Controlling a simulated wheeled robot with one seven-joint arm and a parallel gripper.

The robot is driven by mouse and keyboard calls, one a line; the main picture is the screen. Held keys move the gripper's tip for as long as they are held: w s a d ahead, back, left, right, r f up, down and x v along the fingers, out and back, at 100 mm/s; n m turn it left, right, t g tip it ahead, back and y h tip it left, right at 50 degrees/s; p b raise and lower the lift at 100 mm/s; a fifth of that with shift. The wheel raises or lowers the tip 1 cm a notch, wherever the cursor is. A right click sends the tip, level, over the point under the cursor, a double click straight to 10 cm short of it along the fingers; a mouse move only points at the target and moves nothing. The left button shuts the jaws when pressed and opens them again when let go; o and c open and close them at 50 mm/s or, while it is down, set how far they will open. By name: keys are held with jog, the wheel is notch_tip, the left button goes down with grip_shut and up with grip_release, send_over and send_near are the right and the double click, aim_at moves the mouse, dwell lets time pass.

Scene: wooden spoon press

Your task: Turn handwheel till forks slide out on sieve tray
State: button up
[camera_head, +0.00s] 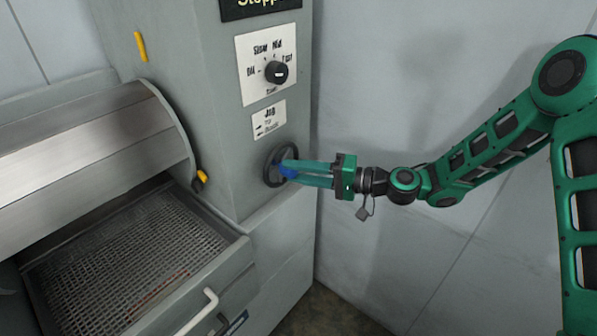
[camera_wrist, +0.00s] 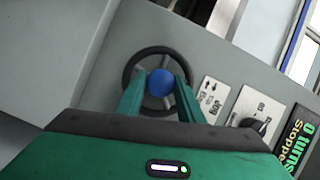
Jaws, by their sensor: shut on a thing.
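The black handwheel (camera_head: 271,172) with a blue hub is on the side of the grey machine, low under the "Jog" label. In the wrist view the handwheel (camera_wrist: 130,70) shows as a black ring around a blue hub (camera_wrist: 159,83). My gripper (camera_head: 288,170) reaches in from the right, its green fingers shut on the blue hub, one finger on each side. The sieve tray (camera_head: 120,262), a wire mesh in a grey drawer frame, is at the lower left. No forks can be made out on its visible mesh; faint reddish marks show there.
A speed knob (camera_head: 276,72) sits on a white plate above the handwheel, and a "Jog" label (camera_head: 268,119) lies between them. A curved metal hood (camera_head: 95,150) covers the back of the tray. A white handle (camera_head: 203,311) is at the tray's front. The wall is behind my arm.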

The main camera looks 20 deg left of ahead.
jog(key=shift+w+d+f+m, duration=0.1)
jog(key=shift+w+d+m, duration=0.05)
jog(key=shift+w+m, duration=0.2)
jog(key=o, duration=1)
jog(key=shift+o, duration=0.2)
jog(key=shift+s, duration=0.1)
jog(key=d, duration=1)
jog(key=shift+d+r, duration=0.25)
jog(key=shift+d, duration=0.1)
jog(key=shift+d, duration=0.1)
